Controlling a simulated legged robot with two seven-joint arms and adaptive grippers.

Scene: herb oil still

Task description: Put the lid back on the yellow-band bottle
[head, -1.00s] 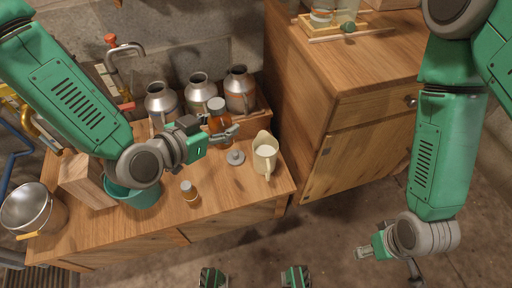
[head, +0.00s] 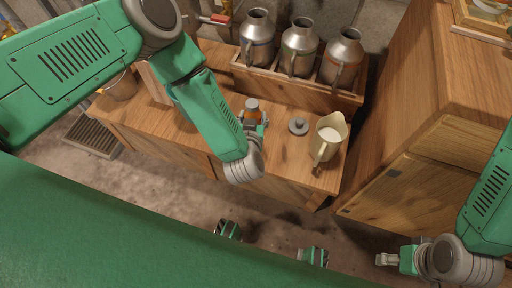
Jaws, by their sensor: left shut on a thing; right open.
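My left gripper (head: 254,119) is over the wooden bench and shut on an amber bottle (head: 253,115), with a finger on each side. A grey lid (head: 252,103) tops that bottle. I cannot tell whether its base touches the bench, and no yellow band is clear on it. A grey, round, knobbed piece (head: 298,126), possibly a loose lid, lies on the bench right of the bottle. The small bottle seen earlier near the bench front is hidden, probably behind my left arm. My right gripper (head: 384,259) is open and empty at the lower right, away from the bench.
A cream jug (head: 328,136) with pale contents stands at the bench's right end. Several metal cans (head: 299,48) stand in a wooden rack (head: 300,87) behind. A wooden cabinet (head: 416,155) stands to the right. Bare bench (head: 283,157) shows in front of the round piece.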

